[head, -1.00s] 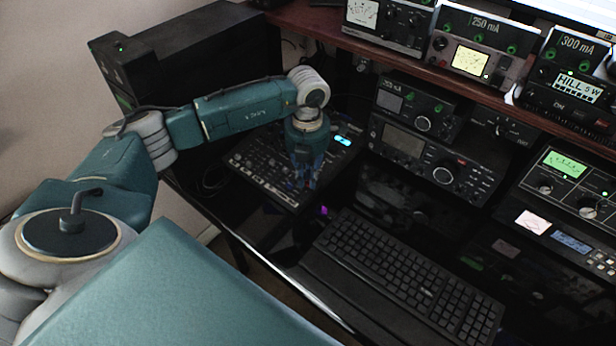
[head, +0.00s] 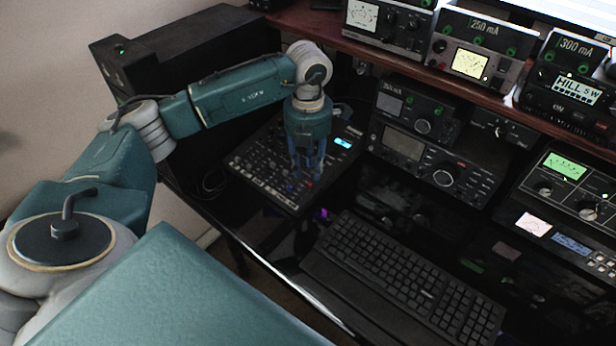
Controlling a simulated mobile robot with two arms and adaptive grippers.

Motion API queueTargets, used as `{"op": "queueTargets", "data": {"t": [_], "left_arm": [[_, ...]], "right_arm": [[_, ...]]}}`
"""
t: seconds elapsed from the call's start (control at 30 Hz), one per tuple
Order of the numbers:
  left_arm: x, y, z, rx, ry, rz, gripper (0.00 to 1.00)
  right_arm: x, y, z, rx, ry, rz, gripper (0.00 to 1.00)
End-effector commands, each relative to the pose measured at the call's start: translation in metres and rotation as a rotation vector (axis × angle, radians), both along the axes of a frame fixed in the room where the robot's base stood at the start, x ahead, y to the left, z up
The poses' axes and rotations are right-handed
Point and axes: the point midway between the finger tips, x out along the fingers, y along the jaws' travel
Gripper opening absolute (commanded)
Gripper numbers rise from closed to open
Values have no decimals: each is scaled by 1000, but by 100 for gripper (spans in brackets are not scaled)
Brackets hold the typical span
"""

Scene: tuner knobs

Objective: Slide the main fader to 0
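The mixer (head: 262,160), a black panel with rows of small knobs, faders and a lit cyan display, lies on the dark desk left of the radios. The main fader cannot be made out at this size; my arm covers part of the panel. My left gripper (head: 305,180) points down over the right front part of the mixer, with its blue fingers close to the panel. Whether it touches a fader, and how far its fingers are apart, cannot be told. My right gripper is not in view.
A black keyboard (head: 405,285) lies right of the mixer, near the desk's front edge. Radios (head: 430,165) stand behind it, under a wooden shelf (head: 400,60) with several meters. A black box (head: 185,60) stands behind my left arm.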

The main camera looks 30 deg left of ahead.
Motion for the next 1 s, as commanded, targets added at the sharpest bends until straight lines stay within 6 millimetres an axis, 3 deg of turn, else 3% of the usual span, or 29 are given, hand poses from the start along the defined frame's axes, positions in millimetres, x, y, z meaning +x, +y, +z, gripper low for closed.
{"op": "queueTargets", "data": {"t": [0.1,0.33,1.0], "left_arm": [[1,0,26,0,-4,-1,30],[0,-1,57,0,-1,-1,30],[0,-1,62,-1,1,-2,30]], "right_arm": [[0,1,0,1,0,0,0],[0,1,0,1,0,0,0],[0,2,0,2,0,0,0]]}}
